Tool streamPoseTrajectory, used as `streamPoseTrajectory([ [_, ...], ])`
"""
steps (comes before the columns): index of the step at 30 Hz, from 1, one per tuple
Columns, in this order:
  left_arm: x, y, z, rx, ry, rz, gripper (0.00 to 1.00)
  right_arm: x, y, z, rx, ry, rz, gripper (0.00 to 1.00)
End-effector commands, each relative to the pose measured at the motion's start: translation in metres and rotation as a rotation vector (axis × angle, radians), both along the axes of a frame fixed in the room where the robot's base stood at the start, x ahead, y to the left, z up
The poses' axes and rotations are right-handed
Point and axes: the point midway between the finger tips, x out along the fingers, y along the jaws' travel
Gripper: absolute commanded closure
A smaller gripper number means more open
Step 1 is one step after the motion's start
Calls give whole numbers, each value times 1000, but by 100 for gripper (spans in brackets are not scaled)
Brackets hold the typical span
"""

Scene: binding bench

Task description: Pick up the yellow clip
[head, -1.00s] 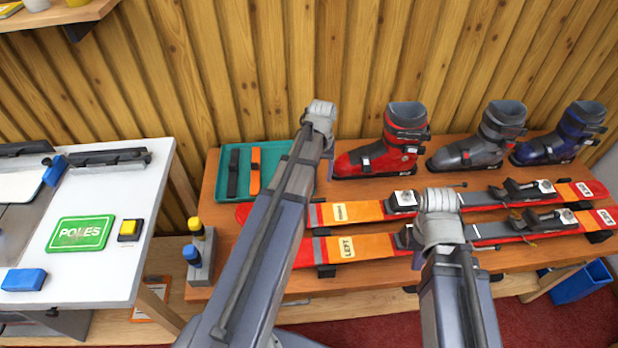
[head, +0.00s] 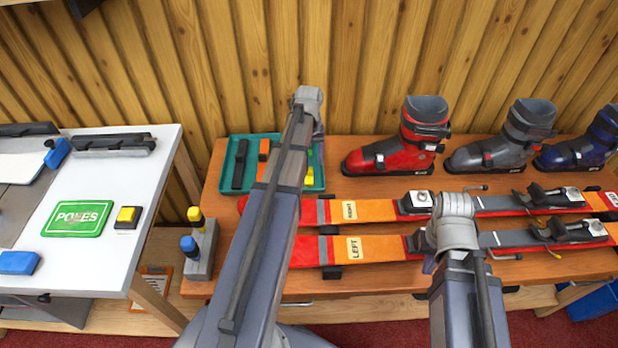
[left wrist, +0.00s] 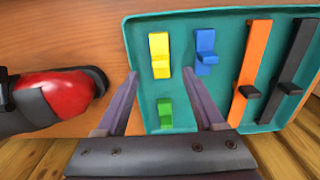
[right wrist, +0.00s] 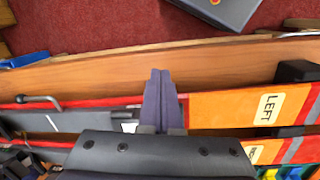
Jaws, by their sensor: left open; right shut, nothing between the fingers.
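The yellow clip (left wrist: 160,55) lies on the teal tray (left wrist: 138,40) in the left wrist view. My left gripper (left wrist: 160,75) is open and empty, its fingertips pointing toward the yellow clip, one to each side of its line. I cannot tell the height between them. A blue clip (left wrist: 206,50) lies right of the yellow one, and a green clip (left wrist: 165,112) lies nearer, between the fingers in the picture. My left arm hides part of the tray (head: 228,183) in the head view. My right gripper (right wrist: 160,75) is shut and empty above the skis' side of the bench.
An orange strap (left wrist: 257,55) and a black strap (left wrist: 290,65) share the tray. A red boot (head: 385,155) stands right of it. Skis (head: 375,247) lie along the front. A holder with yellow and blue-capped bottles (head: 200,255) stands at the bench's left end.

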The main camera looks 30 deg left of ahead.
Motion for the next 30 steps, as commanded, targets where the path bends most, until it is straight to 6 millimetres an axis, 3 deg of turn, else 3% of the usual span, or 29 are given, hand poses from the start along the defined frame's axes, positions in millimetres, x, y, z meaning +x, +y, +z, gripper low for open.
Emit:
streamPoseTrajectory([
  [5,-1,0,-9,0,0,0,30,0,0,-9,0,0,0,100],
  [15,-4,-1,-49,0,0,0,30,0,0,-49,0,0,0,100],
  [25,-3,-1,-51,0,0,0,30,0,0,-51,0,0,1,100],
  [30,-3,-1,-51,0,0,0,48,0,0,-51,0,0,0,100],
])
